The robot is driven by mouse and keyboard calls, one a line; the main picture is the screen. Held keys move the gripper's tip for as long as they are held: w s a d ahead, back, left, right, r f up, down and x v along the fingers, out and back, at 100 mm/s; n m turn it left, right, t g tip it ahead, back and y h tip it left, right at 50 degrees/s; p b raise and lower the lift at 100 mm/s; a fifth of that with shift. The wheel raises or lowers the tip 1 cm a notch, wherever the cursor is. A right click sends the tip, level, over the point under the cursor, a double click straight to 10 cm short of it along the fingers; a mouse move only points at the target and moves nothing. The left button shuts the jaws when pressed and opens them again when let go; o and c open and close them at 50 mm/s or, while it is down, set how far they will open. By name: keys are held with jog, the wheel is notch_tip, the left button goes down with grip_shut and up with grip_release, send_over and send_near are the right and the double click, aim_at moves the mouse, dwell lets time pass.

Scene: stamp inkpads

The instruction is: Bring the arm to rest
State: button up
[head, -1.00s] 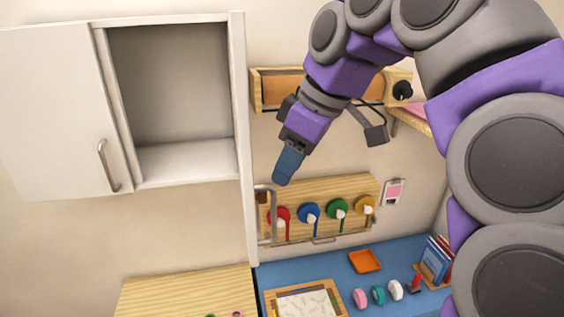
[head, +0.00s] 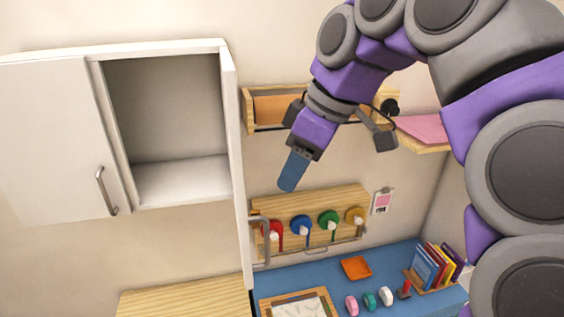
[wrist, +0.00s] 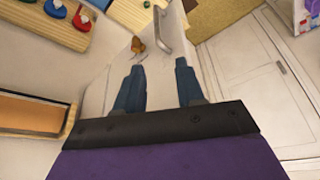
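My gripper (head: 290,171) hangs at the end of my purple and grey arm, in front of the wall above the rack of coloured inkpads. In the wrist view my gripper (wrist: 157,85) has its two blue fingers apart with nothing between them. Behind the fingers is a pale panel (wrist: 120,62) with a metal handle (wrist: 165,27). The fingers appear clear of both. The inkpads are red (head: 272,231), blue (head: 301,226), green (head: 329,220) and yellow (head: 355,215).
A white cabinet (head: 189,192) stands open and empty at the left. A wooden shelf (head: 425,148) is near my arm at the right. The blue desk (head: 335,281) below holds an orange tray (head: 356,268), small stampers and books (head: 432,263).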

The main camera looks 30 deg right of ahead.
jog(key=s+a+f+m+g+h+b, duration=0.1)
jog(key=s+a+f+b, duration=0.3)
jog(key=f, duration=0.7)
jog(key=a+f+m+g+b, duration=0.1)
jog(key=a+f+b, duration=0.1)
jog(key=f+b, duration=0.65)
jog(key=s+a+f+m+g+h+b, duration=0.15)
jog(key=a+f+b, duration=0.25)
jog(key=f, duration=0.8)
jog(key=s+f+m+b, duration=0.1)
jog(key=s+f+b, duration=0.2)
jog(key=f, duration=0.5)
jog(key=s+f+m+g+b, duration=0.1)
jog(key=s+f+b, duration=0.3)
jog(key=f, duration=0.5)
jog(key=s+f+m+b, duration=0.2)
jog(key=s+f+b, duration=0.2)
jog(key=f, duration=0.5)
jog(key=shift+s+f+g, duration=0.25)
jog(key=shift+s+g, duration=0.1)
jog(key=shift+s, duration=0.55)
